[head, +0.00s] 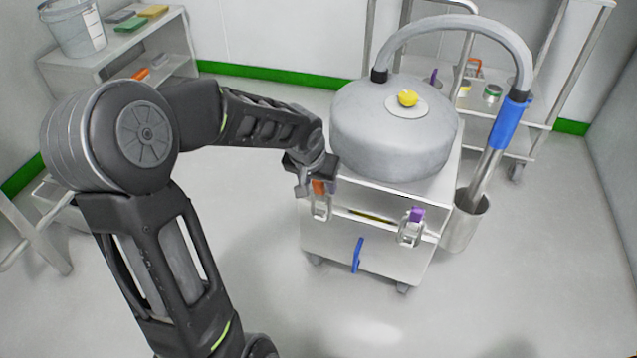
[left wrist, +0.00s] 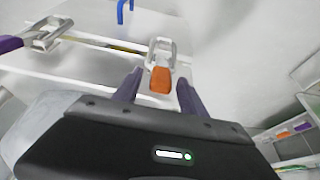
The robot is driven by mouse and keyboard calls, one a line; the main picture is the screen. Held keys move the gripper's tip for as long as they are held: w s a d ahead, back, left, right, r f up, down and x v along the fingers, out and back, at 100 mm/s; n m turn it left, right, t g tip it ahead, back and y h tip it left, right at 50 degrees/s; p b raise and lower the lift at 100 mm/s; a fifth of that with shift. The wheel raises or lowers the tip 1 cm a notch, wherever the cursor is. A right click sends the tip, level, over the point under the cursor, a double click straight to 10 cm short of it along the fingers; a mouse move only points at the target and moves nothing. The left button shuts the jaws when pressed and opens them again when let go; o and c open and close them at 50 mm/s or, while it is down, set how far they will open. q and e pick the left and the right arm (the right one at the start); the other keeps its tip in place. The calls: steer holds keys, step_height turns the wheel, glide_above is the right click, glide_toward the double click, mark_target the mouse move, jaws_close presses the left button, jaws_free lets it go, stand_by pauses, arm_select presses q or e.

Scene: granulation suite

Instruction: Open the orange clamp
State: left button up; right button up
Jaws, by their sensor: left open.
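The orange clamp (head: 319,187) is on the front of the white wheeled cabinet, at the left end of its edge, with its metal loop hanging below the orange tab. In the left wrist view the orange clamp (left wrist: 160,80) lies between and just beyond my gripper's fingers. My left gripper (head: 308,182) is open at the clamp and partly covers it in the head view. Its two dark fingers (left wrist: 157,88) stand on either side of the orange tab; I cannot tell whether they touch it. My right gripper is not in view.
A purple clamp (head: 416,215) is on the same front, to the right, with a blue handle (head: 357,255) below. A grey round vessel (head: 385,140) with a yellow knob stands on top. A metal cylinder (head: 464,222) holds a blue-gripped wand at right. Shelves stand behind.

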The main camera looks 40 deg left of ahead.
arm_select(q)
jaws_close()
stand_by(0.3)
stand_by(0.3)
